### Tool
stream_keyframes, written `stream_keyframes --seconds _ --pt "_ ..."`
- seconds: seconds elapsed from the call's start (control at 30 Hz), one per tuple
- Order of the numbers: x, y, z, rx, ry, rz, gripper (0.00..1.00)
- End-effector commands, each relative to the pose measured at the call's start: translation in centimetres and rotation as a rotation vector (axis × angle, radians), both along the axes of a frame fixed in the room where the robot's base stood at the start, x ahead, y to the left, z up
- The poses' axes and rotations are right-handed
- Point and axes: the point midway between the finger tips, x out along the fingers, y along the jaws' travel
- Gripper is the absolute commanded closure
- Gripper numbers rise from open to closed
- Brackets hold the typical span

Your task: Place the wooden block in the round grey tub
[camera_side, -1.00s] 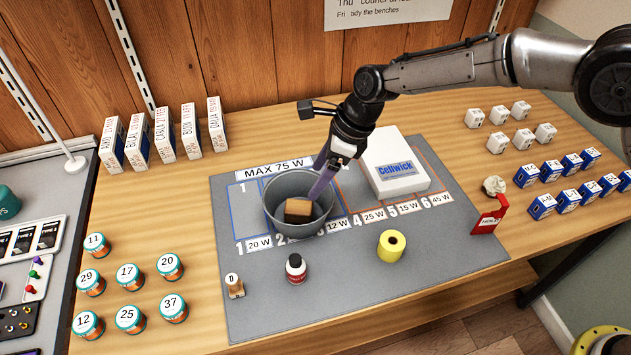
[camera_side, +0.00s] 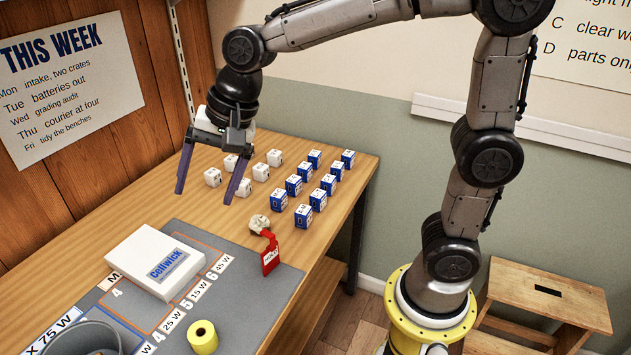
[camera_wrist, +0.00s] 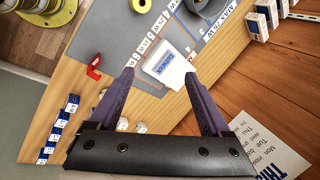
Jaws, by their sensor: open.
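The round grey tub (camera_side: 82,335) stands at the lower left of the side view, cut off by the frame's edge. It also shows at the top of the wrist view (camera_wrist: 208,12), cut off there too. The wooden block is not visible in either current view; the part of the tub where it lay is out of frame. My gripper (camera_side: 207,194) is open and empty, raised above the bench near the white cubes, well to the right of the tub and apart from it. Its spread fingers also show in the wrist view (camera_wrist: 160,73).
A white Cellwick box (camera_side: 140,255) lies on the grey mat (camera_side: 225,240) between gripper and tub. A yellow roll (camera_side: 203,337) and a red tag (camera_side: 269,258) are near the mat's front. White cubes (camera_side: 230,163) and blue-white boxes (camera_side: 303,215) stand on the bench.

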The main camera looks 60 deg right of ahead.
Motion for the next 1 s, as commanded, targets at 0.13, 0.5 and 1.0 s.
stream_keyframes --seconds 0.13,0.5,1.0 --pt "-6.0 -4.9 1.4 -0.15 -0.103 0.223 0.18" --pt "-18.4 -11.9 -1.0 -0.52 -0.225 0.717 0.18" --pt "-20.4 -12.7 -2.0 -0.594 -0.232 0.819 0.18"
